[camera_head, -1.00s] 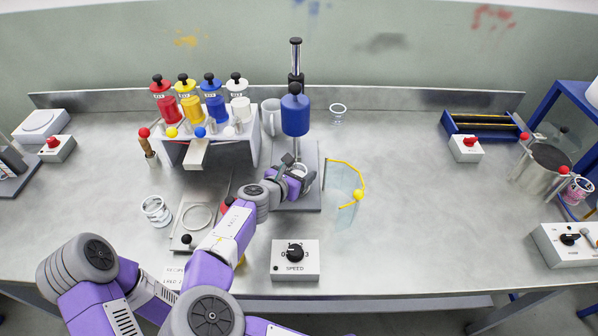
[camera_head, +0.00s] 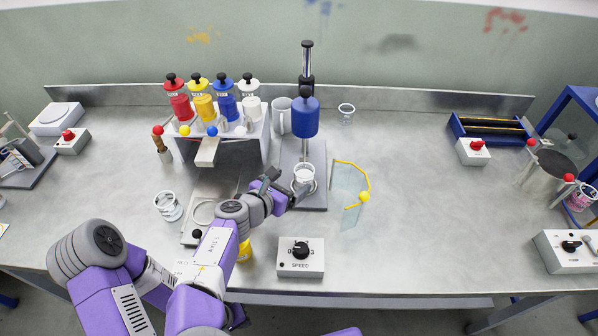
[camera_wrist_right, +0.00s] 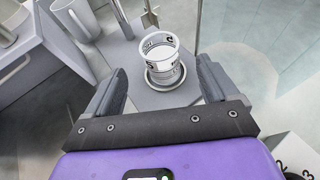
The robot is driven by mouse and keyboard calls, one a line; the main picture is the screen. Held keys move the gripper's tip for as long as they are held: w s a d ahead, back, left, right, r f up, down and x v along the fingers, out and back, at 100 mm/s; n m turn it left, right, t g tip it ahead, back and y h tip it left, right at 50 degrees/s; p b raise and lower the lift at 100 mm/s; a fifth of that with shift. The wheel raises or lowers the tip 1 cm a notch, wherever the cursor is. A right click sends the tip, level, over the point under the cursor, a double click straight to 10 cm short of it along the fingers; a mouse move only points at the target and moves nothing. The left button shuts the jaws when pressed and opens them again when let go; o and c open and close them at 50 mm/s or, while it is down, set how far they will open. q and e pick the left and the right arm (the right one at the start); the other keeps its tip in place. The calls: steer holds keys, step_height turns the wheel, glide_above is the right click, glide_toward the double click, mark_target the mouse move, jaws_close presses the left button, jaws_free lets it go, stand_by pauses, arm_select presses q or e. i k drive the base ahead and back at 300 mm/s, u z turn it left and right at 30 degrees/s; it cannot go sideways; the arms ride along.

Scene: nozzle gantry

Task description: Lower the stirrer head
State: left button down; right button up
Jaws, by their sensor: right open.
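The blue stirrer head (camera_head: 305,118) sits high on its upright column (camera_head: 307,60), with a thin shaft below it. A clear beaker with dark markings (camera_head: 304,175) stands upright on the grey stirrer base (camera_head: 313,201). My right gripper (camera_head: 280,187) is open and empty, just left of the beaker. In the right wrist view its two jaws (camera_wrist_right: 165,82) point towards the beaker (camera_wrist_right: 161,60), which stands in a ring on the base. A dark piece at the lower edge (camera_head: 238,317) looks like my left gripper; its jaws cannot be made out.
The speed box (camera_head: 301,257) stands at the front. A clear curved shield with a yellow rim (camera_head: 353,190) is right of the base. A rack with several coloured bottles (camera_head: 215,130) and a white mug (camera_head: 281,116) stand behind left. The counter's right-middle is clear.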

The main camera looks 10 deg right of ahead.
mark_target(305, 108)
steer(key=k, duration=1)
